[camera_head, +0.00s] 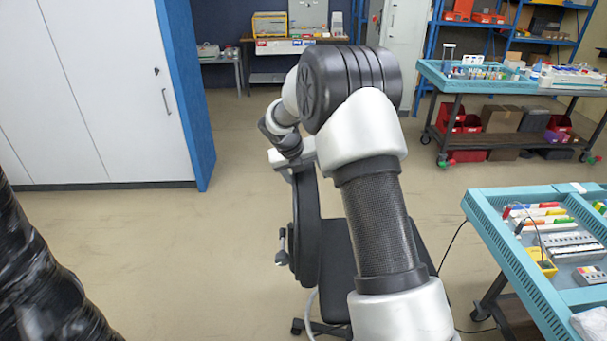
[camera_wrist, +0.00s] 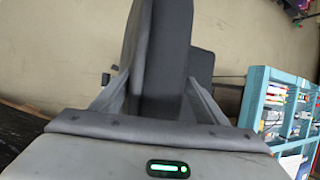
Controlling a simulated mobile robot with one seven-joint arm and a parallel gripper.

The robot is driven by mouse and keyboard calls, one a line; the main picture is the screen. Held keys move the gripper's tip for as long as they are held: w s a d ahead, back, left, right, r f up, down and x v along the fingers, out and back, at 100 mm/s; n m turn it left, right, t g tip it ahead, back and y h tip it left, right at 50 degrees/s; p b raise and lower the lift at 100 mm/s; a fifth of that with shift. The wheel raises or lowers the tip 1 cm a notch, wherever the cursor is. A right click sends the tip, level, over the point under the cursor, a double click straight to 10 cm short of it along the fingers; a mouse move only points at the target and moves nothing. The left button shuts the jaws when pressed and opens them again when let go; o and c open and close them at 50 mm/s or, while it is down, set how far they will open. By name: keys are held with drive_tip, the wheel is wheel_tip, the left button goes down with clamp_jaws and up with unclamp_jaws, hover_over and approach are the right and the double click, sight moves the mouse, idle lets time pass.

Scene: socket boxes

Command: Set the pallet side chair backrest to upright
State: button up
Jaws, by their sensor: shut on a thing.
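The chair is dark, with its backrest (camera_head: 306,235) seen nearly edge-on and standing close to upright in the head view. Its seat (camera_head: 340,275) extends to the right, partly hidden behind my arm. In the wrist view the backrest (camera_wrist: 165,55) runs up between the two fingers of my gripper (camera_wrist: 158,92). My gripper is shut on the top part of the backrest, one finger on each side. In the head view my gripper (camera_head: 300,168) is small and partly hidden at the backrest's upper end.
A black-wrapped stack (camera_head: 40,275) stands at the lower left. A blue workbench (camera_head: 500,230) with tools is close on the right, with another bench (camera_head: 440,75) behind it. White cabinets (camera_head: 90,90) stand at the left. Floor between the stack and chair is clear.

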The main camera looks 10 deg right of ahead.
drive_tip(key=shift+s+d+f, duration=0.1)
drive_tip(key=shift+s+d, duration=0.1)
drive_tip(key=shift+d, duration=0.2)
drive_tip(key=v, duration=1.7)
drive_tip(key=shift+a+r, duration=0.25)
drive_tip(key=shift+a, duration=0.1)
drive_tip(key=shift+w, duration=0.15)
